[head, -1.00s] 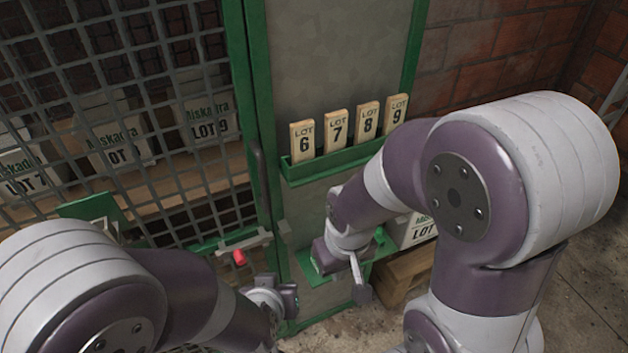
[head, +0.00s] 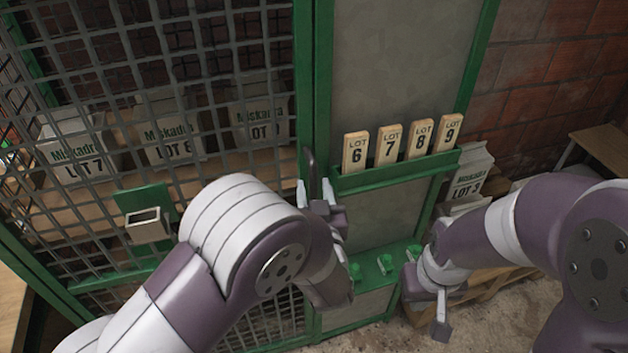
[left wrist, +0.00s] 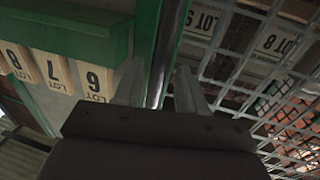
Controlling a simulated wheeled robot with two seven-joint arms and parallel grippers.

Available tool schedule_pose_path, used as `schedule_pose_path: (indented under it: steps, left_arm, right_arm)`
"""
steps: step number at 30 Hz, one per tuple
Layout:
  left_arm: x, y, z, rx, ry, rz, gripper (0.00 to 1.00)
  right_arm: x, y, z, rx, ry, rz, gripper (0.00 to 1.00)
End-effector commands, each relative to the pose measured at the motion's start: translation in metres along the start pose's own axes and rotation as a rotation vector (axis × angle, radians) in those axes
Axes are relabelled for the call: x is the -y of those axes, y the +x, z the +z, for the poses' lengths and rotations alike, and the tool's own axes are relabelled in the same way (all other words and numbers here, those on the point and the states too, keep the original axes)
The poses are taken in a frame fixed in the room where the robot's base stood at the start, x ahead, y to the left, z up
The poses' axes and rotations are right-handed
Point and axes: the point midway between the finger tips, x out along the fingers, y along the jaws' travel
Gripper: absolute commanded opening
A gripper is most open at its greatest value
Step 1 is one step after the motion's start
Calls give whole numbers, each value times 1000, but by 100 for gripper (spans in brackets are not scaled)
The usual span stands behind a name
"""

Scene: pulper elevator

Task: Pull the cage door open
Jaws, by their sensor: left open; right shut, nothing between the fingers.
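The cage door (head: 228,60) is grey wire mesh in a green frame and looks shut. Its dark upright handle (head: 309,165) is at the door's right edge. My left gripper (head: 315,192) is open at the handle's lower part. In the left wrist view, the dark handle bar (left wrist: 168,50) runs between the two spread fingertips of this gripper (left wrist: 157,88); I cannot tell whether they touch it. My left arm hides the lower door and the latch area. My right gripper (head: 440,318) is shut and empty, low in front of the panel's right side.
A grey panel (head: 400,60) right of the door bears a green rack (head: 400,174) with tags LOT 6 to LOT 9. Below is a green ledge (head: 372,285) with small green pieces. Sacks (head: 80,150) stand on a shelf behind the mesh. Another sack (head: 470,180) stands right, by a brick wall.

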Motion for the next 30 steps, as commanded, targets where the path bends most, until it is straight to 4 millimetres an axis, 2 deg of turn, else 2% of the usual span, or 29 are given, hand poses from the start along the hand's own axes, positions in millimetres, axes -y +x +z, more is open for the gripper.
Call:
schedule_pose_path:
  steps: [3,6,14,15,17,18,26,30]
  left_arm:
    - [0,14,0,1,1,-1,40]
    - [0,20,0,1,1,0,40]
    - [0,22,1,2,1,1,40]
    - [0,22,1,2,0,1,34]
    - [0,22,1,2,0,1,14]
    - [0,22,1,2,0,1,1]
    - [-1,20,0,2,0,5,0]
    - [-3,10,0,3,0,22,0]
  right_arm:
    - [0,-2,0,0,0,0,0]
    - [0,-3,0,0,0,0,0]
    - [0,-3,0,0,0,0,0]
    - [0,-3,0,0,0,0,0]
    - [0,-3,0,0,0,0,0]
    - [0,-3,0,0,0,0,0]
    - [0,-3,0,0,0,0,0]
    - [0,-3,0,0,0,0,0]
